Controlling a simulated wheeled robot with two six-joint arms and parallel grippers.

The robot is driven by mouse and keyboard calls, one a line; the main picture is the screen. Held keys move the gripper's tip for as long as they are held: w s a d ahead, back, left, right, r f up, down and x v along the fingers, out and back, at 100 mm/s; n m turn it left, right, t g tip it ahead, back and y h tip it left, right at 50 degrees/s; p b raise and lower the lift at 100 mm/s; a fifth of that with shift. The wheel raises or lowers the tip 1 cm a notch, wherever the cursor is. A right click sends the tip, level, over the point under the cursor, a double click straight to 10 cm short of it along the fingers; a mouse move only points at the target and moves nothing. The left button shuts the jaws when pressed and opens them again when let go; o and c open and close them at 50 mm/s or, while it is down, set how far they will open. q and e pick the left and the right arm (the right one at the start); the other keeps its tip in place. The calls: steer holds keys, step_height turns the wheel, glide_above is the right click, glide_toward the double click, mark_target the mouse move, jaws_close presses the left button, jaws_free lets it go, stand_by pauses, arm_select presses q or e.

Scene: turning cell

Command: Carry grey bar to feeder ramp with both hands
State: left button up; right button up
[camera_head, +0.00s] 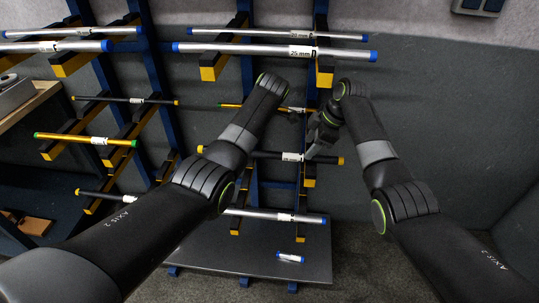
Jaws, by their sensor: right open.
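Several silver-grey bars with blue ends lie on the rack; I cannot tell which is the task's grey bar. A thick one with a 25 mm label (250,48) lies at the top, with another (255,213) low down, partly behind my left arm. My right gripper (312,151) is open at the right part of a dark bar with yellow ends (270,154); I cannot tell whether it touches it. My left gripper is hidden behind my left arm. I cannot make out a feeder ramp.
The blue rack post (322,20) carries yellow-tipped arms (208,73) that jut toward me. A yellow bar with green ends (80,139) lies at left. A short blue-ended piece (289,257) lies on the grey lower plate (215,256). A wooden bench (30,101) stands far left.

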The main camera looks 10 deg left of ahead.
mark_target(302, 155)
arm_select(q)
steer(key=x, duration=0.4)
steer(key=shift+s+r, duration=0.1)
arm_select(e)
steer(key=x, duration=0.3)
steer(key=shift+a+f, duration=0.25)
steer(key=shift+f, duration=0.1)
arm_select(q)
steer(key=shift+a+f, duration=0.15)
steer(key=shift+f, duration=0.3)
arm_select(e)
steer(key=shift+a+f, duration=0.15)
steer(key=shift+f, duration=0.35)
arm_select(q)
jaws_close()
arm_select(e)
jaws_close()
arm_select(q)
steer(key=shift+r, duration=0.1)
arm_select(e)
steer(key=shift+r, duration=0.1)
arm_select(q)
steer(key=shift+w+r, duration=0.15)
steer(key=shift+w, duration=0.05)
arm_select(e)
steer(key=shift+w+r, duration=0.15)
